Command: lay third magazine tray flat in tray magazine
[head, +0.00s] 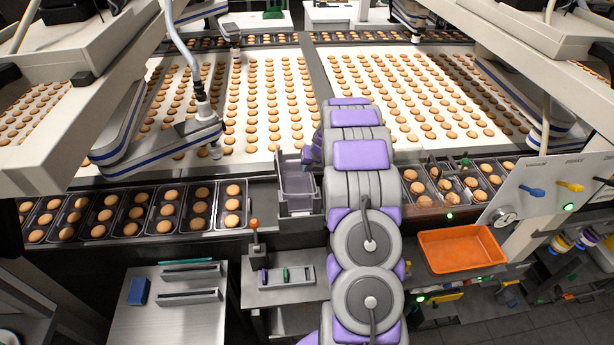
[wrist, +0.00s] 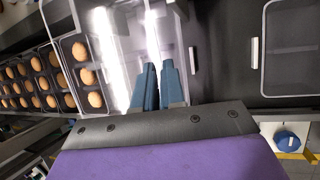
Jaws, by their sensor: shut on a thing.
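In the wrist view, my gripper (wrist: 159,70) has its two blue fingers close together, shut on the thin edge of a clear grey tray (wrist: 118,55) with bright reflections. In the head view, the grey translucent tray (head: 297,178) shows just left of my arm, at the narrow metal tray magazine (head: 297,209) in the line of biscuit trays. I cannot tell whether the tray lies flat or touches the magazine floor. My fingers are hidden behind my arm in the head view.
Filled black biscuit trays (head: 150,212) stand close to the left, and more (head: 447,186) to the right. The biscuit belt (head: 262,150) runs behind. An orange bin (head: 460,249) and a lever panel (head: 279,276) are in front. A suction arm (head: 207,115) hangs at the left.

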